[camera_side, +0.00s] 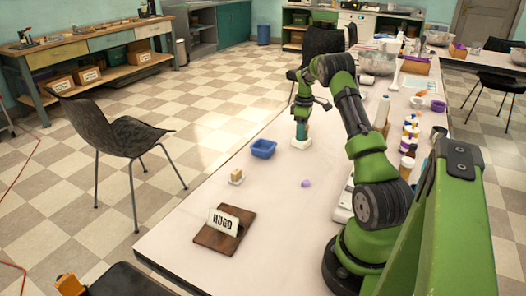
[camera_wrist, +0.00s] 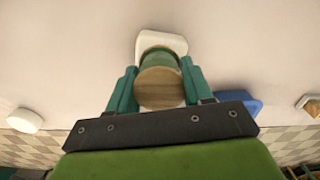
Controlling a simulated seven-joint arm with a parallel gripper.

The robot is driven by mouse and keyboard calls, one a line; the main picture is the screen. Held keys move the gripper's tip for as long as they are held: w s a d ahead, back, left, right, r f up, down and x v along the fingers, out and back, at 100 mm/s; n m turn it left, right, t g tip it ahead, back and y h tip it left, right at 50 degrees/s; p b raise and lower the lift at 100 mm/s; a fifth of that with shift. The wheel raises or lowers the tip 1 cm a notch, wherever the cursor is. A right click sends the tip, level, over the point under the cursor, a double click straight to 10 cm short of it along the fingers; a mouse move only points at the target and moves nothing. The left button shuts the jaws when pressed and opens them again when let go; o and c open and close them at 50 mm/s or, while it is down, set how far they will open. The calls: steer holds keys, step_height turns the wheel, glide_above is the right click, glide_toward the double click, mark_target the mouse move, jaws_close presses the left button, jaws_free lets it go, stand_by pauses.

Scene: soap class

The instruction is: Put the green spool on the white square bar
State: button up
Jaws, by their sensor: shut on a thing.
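The green spool (camera_wrist: 160,57) has a wooden end disc (camera_wrist: 158,90) and sits between the teal fingers of my gripper (camera_wrist: 158,88) in the wrist view. The fingers are shut on its sides. The white square bar (camera_wrist: 174,40) shows just beyond the spool, partly covered by it. In the side view my gripper (camera_side: 301,130) points down directly over the white bar (camera_side: 301,143), which lies on the table. The spool's lower end is close to the bar; whether it touches is hard to tell. The spool is mostly hidden by the fingers in the side view.
A blue bin (camera_side: 263,149) stands just left of the bar. Several bottles (camera_side: 409,145) line the right. The table between is clear.

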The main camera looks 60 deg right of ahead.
steer(key=shift+f, duration=0.1)
steer(key=o, duration=1)
steer(key=shift+o, duration=0.2)
